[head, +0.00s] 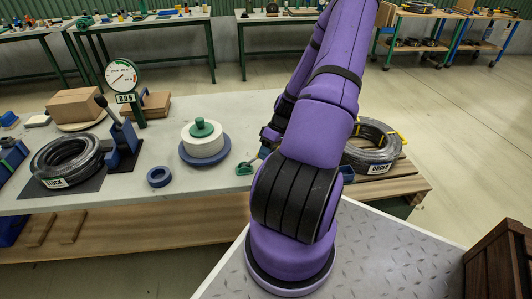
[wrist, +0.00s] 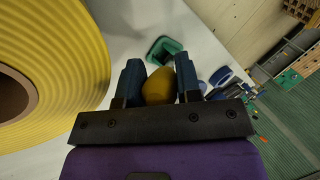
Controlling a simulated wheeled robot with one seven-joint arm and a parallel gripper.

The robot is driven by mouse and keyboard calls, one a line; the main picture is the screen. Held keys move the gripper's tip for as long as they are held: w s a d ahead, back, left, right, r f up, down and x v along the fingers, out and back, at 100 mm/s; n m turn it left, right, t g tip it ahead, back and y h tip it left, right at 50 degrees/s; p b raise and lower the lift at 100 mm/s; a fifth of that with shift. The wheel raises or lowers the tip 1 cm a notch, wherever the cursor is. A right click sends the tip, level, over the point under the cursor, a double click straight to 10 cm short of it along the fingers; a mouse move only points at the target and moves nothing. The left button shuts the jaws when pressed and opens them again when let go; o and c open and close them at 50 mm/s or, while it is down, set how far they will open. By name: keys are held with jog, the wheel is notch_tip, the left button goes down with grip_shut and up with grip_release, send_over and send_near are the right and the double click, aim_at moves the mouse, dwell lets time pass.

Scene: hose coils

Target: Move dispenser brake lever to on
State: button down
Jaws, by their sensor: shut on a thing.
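In the wrist view, my gripper (wrist: 158,68) has its two dark blue fingers on either side of a rounded yellow knob (wrist: 158,88), which looks like the brake lever's end. The fingers are shut on it. A large ribbed yellow roll (wrist: 70,60) with a brown core, perhaps on the dispenser, fills the left of that view. In the head view, my purple arm hides the roll, the knob and most of my gripper. The lever's shaft and any on or off marking are not visible, so its setting cannot be told.
On the bench, a black coil marked STOCK (head: 68,160), a dial gauge (head: 122,76), a cream reel with a green knob (head: 203,138) and a blue ring (head: 159,177) stand left of my arm. Another black coil (head: 372,147) lies right. A brown crate (head: 500,265) stands at the lower right.

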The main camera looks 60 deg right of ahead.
jog(key=shift+s+f, duration=0.1)
jog(key=c, duration=0.8)
grip_release()
jog(key=shift+d, duration=0.1)
jog(key=shift+c, duration=0.2)
jog(key=v, duration=1)
jog(key=shift+d+r, duration=0.2)
jog(key=shift+r, duration=0.2)
